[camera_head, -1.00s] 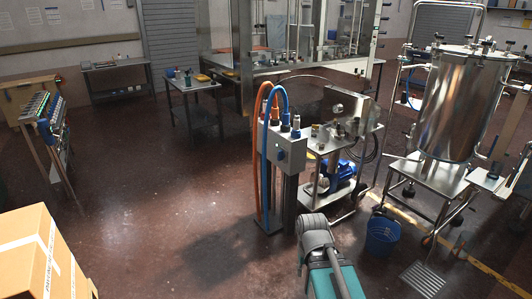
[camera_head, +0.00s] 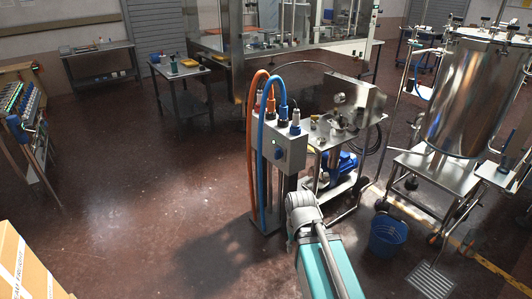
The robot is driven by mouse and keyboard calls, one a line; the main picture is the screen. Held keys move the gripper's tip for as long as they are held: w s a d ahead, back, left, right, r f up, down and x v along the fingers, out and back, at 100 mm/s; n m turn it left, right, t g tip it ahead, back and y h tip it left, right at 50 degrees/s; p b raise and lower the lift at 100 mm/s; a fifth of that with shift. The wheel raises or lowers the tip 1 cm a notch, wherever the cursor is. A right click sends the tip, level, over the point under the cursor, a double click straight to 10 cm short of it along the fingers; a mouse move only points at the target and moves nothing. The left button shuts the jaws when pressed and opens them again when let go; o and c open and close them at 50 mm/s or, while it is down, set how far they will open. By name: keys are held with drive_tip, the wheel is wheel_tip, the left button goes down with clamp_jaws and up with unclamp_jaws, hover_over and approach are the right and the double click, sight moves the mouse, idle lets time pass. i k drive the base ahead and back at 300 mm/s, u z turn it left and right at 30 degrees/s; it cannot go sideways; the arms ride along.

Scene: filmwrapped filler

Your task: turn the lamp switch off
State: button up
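I cannot pick out a lamp or a labelled lamp switch for certain. A grey control box (camera_head: 282,145) stands on a dark post in the middle, facing me. My arm, grey and teal, reaches up from the bottom edge, just below the box. My gripper is not in view.
A steel cart with a blue pump (camera_head: 340,168) stands right of the box. A blue bucket (camera_head: 388,236) and a steel tank (camera_head: 474,95) are further right. A cardboard box (camera_head: 25,270) is at lower left. The floor left of the post is open.

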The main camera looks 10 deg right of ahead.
sight(278, 153)
drive_tip(key=z, duration=0.15)
drive_tip(key=k, duration=0.65)
drive_tip(key=u, duration=0.45)
drive_tip(key=i, duration=1.8)
drive_tip(key=z, duration=0.6)
